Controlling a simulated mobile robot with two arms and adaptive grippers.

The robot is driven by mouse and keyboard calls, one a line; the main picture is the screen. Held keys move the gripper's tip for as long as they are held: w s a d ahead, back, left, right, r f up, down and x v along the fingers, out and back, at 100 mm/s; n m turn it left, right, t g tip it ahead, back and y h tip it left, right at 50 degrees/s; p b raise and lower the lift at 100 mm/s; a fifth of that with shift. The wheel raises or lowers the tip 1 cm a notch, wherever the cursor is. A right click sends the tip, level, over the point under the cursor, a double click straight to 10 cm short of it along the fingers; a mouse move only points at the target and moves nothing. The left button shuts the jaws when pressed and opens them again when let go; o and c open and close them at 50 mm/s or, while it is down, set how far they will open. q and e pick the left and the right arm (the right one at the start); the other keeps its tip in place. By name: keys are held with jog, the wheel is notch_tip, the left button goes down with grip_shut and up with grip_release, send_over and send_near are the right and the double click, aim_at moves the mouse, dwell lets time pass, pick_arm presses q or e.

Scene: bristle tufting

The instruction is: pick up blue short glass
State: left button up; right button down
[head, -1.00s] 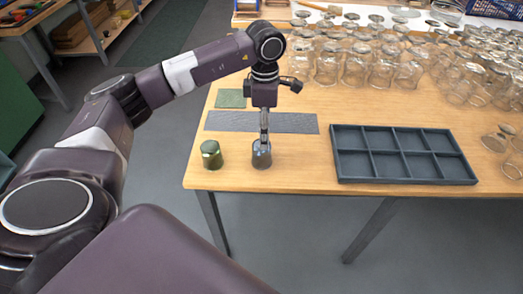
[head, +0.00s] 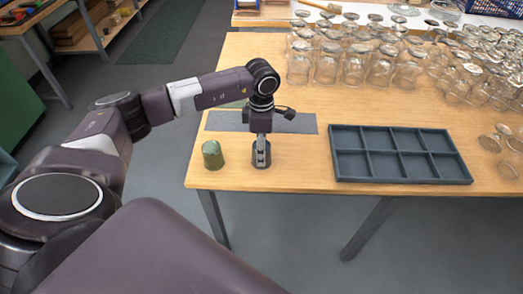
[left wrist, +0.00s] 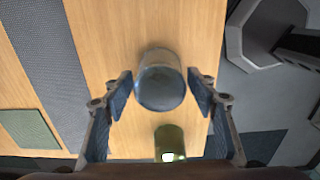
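The blue short glass (left wrist: 160,88) stands upright on the wooden table, seen from above in the left wrist view. My left gripper (left wrist: 160,80) is open, with one finger on each side of the glass; small gaps at most show, and I cannot tell whether a finger touches it. In the head view my left gripper (head: 261,153) points straight down at the glass near the table's front edge, and its fingers hide most of the glass. A green short glass (head: 212,155) stands just to the left; it also shows in the left wrist view (left wrist: 170,142). My right gripper is not in view.
A dark divided tray (head: 400,181) lies to the right on the table (head: 300,175). A grey mat (head: 225,121) lies behind the glasses. Many clear glass jars (head: 350,70) crowd the back right. The table between the gripper and tray is clear.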

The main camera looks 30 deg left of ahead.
pick_arm(q)
jog(key=c, duration=1)
jog(key=shift+c, duration=0.9)
jog(key=shift+r, duration=0.15)
